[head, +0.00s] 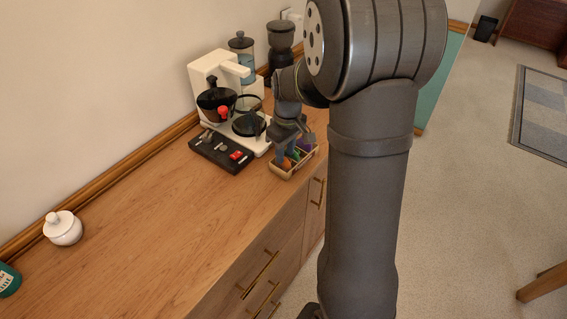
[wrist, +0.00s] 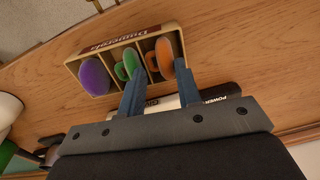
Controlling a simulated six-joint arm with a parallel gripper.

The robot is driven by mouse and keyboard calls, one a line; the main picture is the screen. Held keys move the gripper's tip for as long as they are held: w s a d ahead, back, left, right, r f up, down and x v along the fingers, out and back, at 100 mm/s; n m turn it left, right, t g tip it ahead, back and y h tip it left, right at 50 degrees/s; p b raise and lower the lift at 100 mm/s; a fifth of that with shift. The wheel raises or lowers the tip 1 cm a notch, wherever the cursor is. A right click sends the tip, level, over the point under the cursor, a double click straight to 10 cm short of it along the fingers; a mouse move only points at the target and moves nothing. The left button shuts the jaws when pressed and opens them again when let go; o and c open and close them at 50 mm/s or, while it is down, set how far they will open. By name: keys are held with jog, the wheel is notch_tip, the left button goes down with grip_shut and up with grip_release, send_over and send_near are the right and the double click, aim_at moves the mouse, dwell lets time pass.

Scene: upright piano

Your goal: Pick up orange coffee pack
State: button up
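The orange coffee pack (wrist: 164,58) stands in the right compartment of a small wooden box (wrist: 146,33) in the wrist view. In the head view the orange pack (head: 286,164) is partly hidden by my gripper (head: 286,151). My gripper (wrist: 158,72) is open, with its two blue fingers apart and nothing held between them. The right fingertip overlaps the orange pack's right edge in the picture. The left fingertip is by the green pack (wrist: 127,63). I cannot tell whether either finger touches a pack.
A purple pack (wrist: 94,76) sits in the box's left compartment. A white coffee machine (head: 213,72) and a black switch panel (head: 220,153) stand beside the box, to its left. The box is near the counter's front edge.

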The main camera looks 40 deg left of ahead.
aim_at(287, 160)
jog(key=f, duration=0.3)
jog(key=shift+s+d, duration=0.25)
jog(key=shift+d, duration=0.1)
jog(key=c, duration=0.7)
jog(key=o, duration=0.7)
jog(key=shift+r, duration=0.1)
jog(key=r, duration=0.5)
jog(key=w+r, duration=0.1)
jog(key=r, duration=1.1)
jog(key=shift+w+a+r, duration=0.15)
jog(key=shift+w+r, duration=0.05)
jog(key=shift+w, duration=0.05)
